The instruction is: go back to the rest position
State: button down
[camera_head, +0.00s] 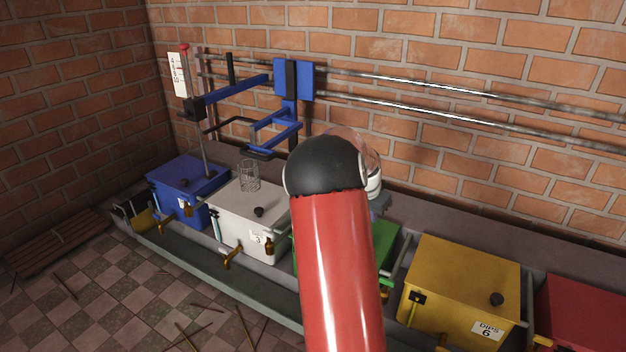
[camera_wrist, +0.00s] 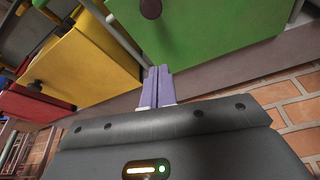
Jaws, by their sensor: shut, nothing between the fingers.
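My gripper (camera_wrist: 157,88) shows in the wrist view with its two purple fingers together and nothing between them. The fingers point toward the gap between the green box (camera_wrist: 215,30) and the yellow box (camera_wrist: 85,65); I cannot tell how far off the boxes are. In the head view my red arm with its black joint stands in front of the green box (camera_head: 388,250) and hides most of it.
A blue box (camera_head: 185,180), a white box (camera_head: 235,215), a yellow box (camera_head: 465,280) and a red box (camera_head: 585,310) stand in a row along the brick wall. Blue brackets (camera_head: 290,85) hang on wall rails (camera_head: 440,105). Thin sticks lie on the tiled floor (camera_head: 110,275).

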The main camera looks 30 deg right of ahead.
jog(key=s+a+r+n+t+y+p, duration=0.2)
jog(key=a+r+n, duration=0.1)
jog(key=a+r, duration=0.75)
jog(key=s+a+r+n+t+y+p, duration=0.1)
jog(key=s+a+r+n+p, duration=0.25)
jog(key=a+r, duration=0.65)
jog(key=s+a+r+n+t+p, duration=0.1)
jog(key=s+a+r+n+p, duration=0.1)
jog(key=s+a+n, duration=0.7)
jog(key=s+a+p, duration=0.1)
jog(key=s+a, duration=0.5)
jog(key=a, duration=0.4)
jog(key=shift+s+r+t+y, duration=0.3)
jog(key=shift+s+t+y, duration=0.05)
jog(key=shift+t+y, duration=0.05)
jog(key=shift+a, duration=0.1)
